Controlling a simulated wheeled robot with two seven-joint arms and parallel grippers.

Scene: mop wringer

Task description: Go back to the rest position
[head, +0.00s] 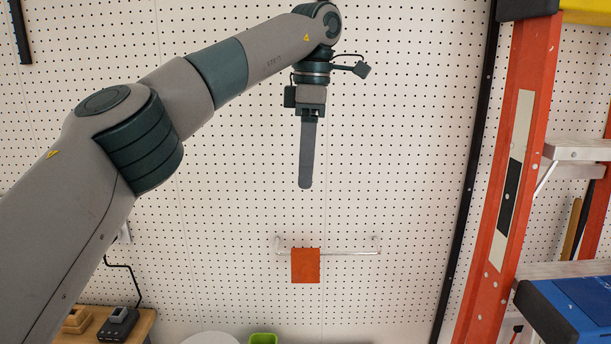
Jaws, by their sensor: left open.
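My left gripper (306,165) hangs pointing down from the raised left arm, in the upper middle of the head view. I see it edge-on, so one long grey finger hides the other. It is open and nothing shows in it. It hangs in front of the pegboard wall, above an orange cloth (305,266) on a rail in the picture. My right gripper is out of view.
A white rail (347,253) is fixed to the pegboard wall (420,150). An orange ladder (505,185) stands at the right, beside a blue box (570,308). A wooden bench (92,325) is at lower left. A green container (263,339) shows at the bottom edge.

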